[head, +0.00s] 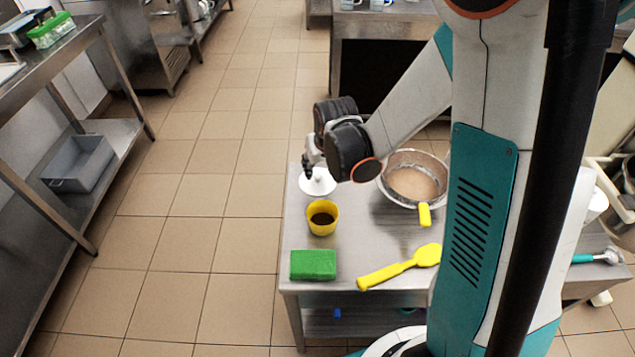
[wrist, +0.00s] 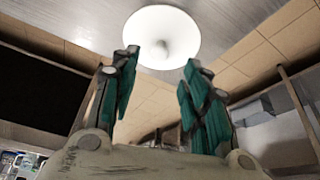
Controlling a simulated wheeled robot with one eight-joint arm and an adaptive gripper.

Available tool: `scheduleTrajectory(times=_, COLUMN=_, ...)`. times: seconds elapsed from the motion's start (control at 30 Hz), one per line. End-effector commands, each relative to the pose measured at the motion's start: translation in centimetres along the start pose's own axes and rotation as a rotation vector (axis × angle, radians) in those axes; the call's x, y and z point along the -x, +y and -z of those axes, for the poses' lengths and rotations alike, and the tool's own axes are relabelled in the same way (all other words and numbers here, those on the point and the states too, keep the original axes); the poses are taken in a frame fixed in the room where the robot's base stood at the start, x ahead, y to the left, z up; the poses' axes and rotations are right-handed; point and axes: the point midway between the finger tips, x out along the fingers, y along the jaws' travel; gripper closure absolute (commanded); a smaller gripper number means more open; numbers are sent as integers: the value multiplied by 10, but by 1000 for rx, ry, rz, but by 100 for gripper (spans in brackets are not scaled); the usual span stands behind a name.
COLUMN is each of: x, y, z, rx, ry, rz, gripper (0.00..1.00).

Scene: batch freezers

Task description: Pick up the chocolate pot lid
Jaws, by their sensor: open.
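The chocolate pot lid, a white disc with a small knob in its middle, lies at the far left corner of the steel table in the head view (head: 318,187). It also shows in the wrist view (wrist: 182,22), at the top, just beyond the fingertips. My gripper (head: 311,165) is at the lid in the head view, with the arm reaching in from the right and covering part of it. In the wrist view my gripper (wrist: 162,62) is open, the green-padded fingers spread with the knob roughly between the tips. I cannot tell whether they touch the knob.
The steel table (head: 372,236) also holds a yellow cup (head: 323,218) with dark contents, a metal pot (head: 411,179) of brownish mix, a green sponge block (head: 313,265) and a yellow spatula (head: 400,267). Open tiled floor lies left, before a counter with a grey bin (head: 82,163).

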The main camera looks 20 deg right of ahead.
Motion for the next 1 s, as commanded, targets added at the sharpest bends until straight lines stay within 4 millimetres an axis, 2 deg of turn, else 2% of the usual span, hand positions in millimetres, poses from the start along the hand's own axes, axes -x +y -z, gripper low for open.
scheduleTrajectory(times=0.33, x=-45, y=2, z=-6, rx=0, ry=0, rz=0, gripper=58)
scheduleTrajectory(times=0.63, x=-49, y=2, z=-5, rx=0, ry=0, rz=0, gripper=58)
scheduleTrajectory(times=0.7, x=-49, y=2, z=-5, rx=0, ry=0, rz=0, gripper=73)
scheduleTrajectory(times=0.8, x=-49, y=2, z=-5, rx=0, ry=0, rz=0, gripper=90)
scheduleTrajectory(times=0.83, x=-49, y=2, z=-5, rx=0, ry=0, rz=0, gripper=92)
scheduleTrajectory(times=1.0, x=-49, y=2, z=-5, rx=0, ry=0, rz=0, gripper=92)
